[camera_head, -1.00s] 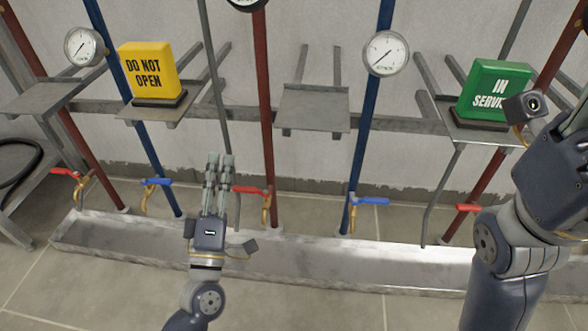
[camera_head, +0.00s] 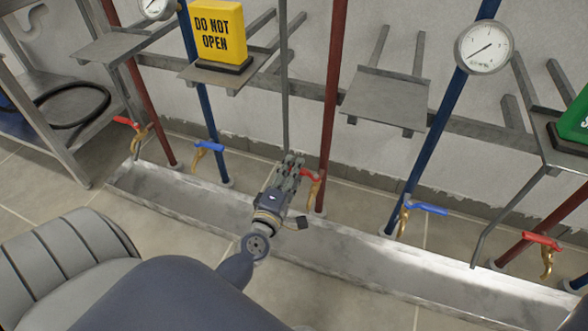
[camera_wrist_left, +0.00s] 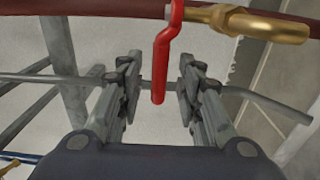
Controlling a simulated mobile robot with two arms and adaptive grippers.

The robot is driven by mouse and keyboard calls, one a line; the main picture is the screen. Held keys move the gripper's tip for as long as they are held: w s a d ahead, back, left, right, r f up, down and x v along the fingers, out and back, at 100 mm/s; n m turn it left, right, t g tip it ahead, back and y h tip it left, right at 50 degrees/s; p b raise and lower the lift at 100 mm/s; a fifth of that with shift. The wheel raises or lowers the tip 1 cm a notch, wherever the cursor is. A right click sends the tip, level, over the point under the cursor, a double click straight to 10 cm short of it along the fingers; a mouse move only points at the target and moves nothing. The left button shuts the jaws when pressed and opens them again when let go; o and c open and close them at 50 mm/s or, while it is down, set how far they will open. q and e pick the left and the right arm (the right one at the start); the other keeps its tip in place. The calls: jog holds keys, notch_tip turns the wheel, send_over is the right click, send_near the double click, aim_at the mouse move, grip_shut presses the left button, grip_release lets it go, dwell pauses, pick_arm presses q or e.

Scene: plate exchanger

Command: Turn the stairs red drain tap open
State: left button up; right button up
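My left gripper (camera_head: 290,162) is at the middle red-handled tap, on the red pipe. This tap's red lever (camera_head: 311,176) and brass body (camera_head: 314,193) are partly hidden behind the gripper in the head view. In the left wrist view, the red lever (camera_wrist_left: 162,62) reaches down between the two open fingers (camera_wrist_left: 158,90), with a gap on each side. The brass body (camera_wrist_left: 262,24) lies at the lever's upper right. My right gripper is out of view. Nothing shown marks which tap is the stairs one.
Other red taps (camera_head: 128,124) (camera_head: 543,241) and blue taps (camera_head: 208,147) (camera_head: 428,208) hang above the metal trough (camera_head: 330,250). Yellow "DO NOT OPEN" (camera_head: 218,32) and green (camera_head: 576,118) signs stand on shelves. An empty shelf (camera_head: 385,98) juts out above right.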

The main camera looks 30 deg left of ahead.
pick_arm(q)
jog(key=shift+w+a, duration=0.15)
jog(key=shift+w, duration=0.4)
grip_shut()
